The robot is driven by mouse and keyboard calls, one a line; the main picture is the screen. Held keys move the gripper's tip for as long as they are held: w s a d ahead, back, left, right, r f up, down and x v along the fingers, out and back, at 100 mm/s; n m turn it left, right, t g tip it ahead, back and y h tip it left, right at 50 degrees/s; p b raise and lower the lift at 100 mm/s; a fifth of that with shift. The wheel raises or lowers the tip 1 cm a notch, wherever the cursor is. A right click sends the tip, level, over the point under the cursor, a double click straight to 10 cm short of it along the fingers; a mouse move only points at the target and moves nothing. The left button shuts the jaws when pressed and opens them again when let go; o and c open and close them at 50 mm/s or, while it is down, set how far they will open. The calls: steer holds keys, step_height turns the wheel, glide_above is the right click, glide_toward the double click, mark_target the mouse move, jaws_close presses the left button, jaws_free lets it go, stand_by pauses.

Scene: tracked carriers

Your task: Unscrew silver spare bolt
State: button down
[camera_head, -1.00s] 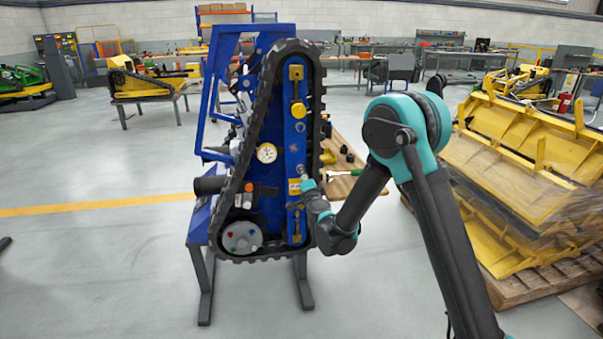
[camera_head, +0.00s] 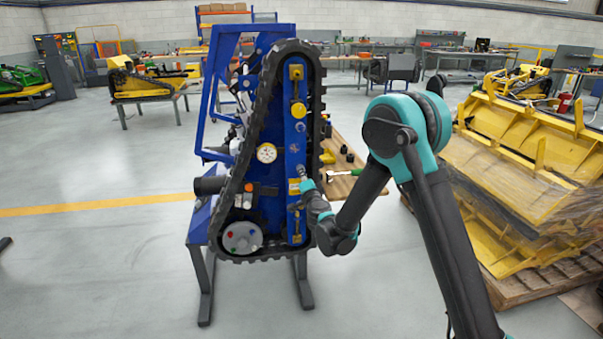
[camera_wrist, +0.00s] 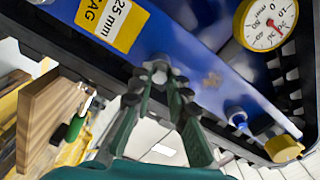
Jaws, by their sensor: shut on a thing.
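The silver spare bolt (camera_wrist: 159,72) sticks out from the blue panel of the tracked carrier (camera_head: 292,140). In the wrist view its head is between the fingertips of my gripper (camera_wrist: 158,84), which is shut on it. In the head view my gripper (camera_head: 304,178) reaches the lower middle of the blue panel from the right. The bolt is small there and partly hidden by the gripper. Whether the bolt is still seated in its hole cannot be told.
A round gauge (camera_wrist: 270,22) and a yellow tag (camera_wrist: 112,22) marked 25 mm are close to the gripper. A yellow knob (camera_wrist: 284,148) sits on the panel. A black track (camera_head: 262,110) rings the carrier. A wooden table (camera_head: 345,165) with tools stands behind, and yellow stacked frames (camera_head: 530,160) at right.

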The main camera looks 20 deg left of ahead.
steer(key=n, duration=0.8)
steer(key=shift+n, duration=0.3)
steer(key=n, duration=0.9)
steer(key=shift+n, duration=0.3)
steer(key=n, duration=0.9)
steer(key=shift+n, duration=0.3)
